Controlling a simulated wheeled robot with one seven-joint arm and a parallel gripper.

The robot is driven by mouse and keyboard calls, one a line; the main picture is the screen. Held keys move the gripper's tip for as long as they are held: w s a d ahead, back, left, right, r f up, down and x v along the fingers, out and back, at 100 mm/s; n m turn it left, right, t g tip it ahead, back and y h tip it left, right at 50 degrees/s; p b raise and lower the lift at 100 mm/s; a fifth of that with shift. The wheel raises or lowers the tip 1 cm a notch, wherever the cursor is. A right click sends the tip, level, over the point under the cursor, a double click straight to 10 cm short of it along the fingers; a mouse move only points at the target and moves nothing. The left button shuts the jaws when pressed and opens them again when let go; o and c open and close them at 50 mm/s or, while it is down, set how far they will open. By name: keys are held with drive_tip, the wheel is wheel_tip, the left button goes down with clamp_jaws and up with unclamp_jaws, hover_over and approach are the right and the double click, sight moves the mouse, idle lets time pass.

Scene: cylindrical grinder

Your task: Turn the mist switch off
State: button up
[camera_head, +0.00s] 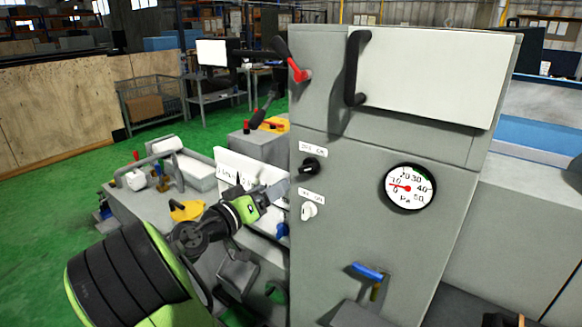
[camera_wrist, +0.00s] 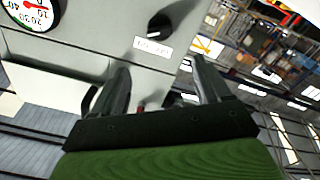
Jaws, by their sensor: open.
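A black rotary knob (camera_head: 311,165) sits on the left front of the grey cabinet (camera_head: 340,240), under a small white label. A white knob (camera_head: 308,210) sits below it, under another label. The label text is too small to read surely, so I cannot tell which knob is the mist switch. My gripper (camera_head: 280,189) is left of the two knobs, apart from both. In the wrist view, my gripper (camera_wrist: 162,72) is open with nothing between its fingers. The black knob (camera_wrist: 159,25) and its label show inverted beyond the fingertips; the white knob is not visible there.
A pressure gauge (camera_head: 407,187) is right of the knobs. A blue-handled valve (camera_head: 368,271) sticks out below. A red lever (camera_head: 298,70) and a black door handle (camera_head: 356,68) project above. A white panel (camera_head: 240,166) lies behind my gripper.

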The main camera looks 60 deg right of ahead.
sight(303, 168)
drive_tip(key=d+p, duration=0.1)
drive_tip(key=d, duration=0.3)
drive_tip(key=s+d, duration=0.1)
drive_tip(key=d, duration=0.3)
drive_tip(key=s+d+p, duration=0.1)
drive_tip(key=d, duration=0.3)
drive_tip(key=shift+r+p, duration=0.1)
drive_tip(key=shift+p, duration=0.2)
drive_tip(key=shift+d, duration=0.45)
drive_tip(key=c, duration=1)
drive_tip(key=shift+c, duration=0.2)
drive_tip(key=shift+n, duration=0.4)
drive_tip(key=n+p, duration=0.1)
drive_tip(key=n, duration=0.1)
drive_tip(key=n+p, duration=0.1)
drive_tip(key=n, duration=0.2)
drive_tip(key=shift+w+f+n, duration=0.15)
drive_tip(key=shift+f+n, duration=0.05)
drive_tip(key=shift+n, duration=0.1)
drive_tip(key=n+p, duration=0.2)
drive_tip(key=n, duration=0.1)
drive_tip(key=n+p, duration=0.1)
drive_tip(key=n, duration=0.1)
drive_tip(key=shift+f, duration=0.25)
drive_tip(key=shift+n, duration=0.4)
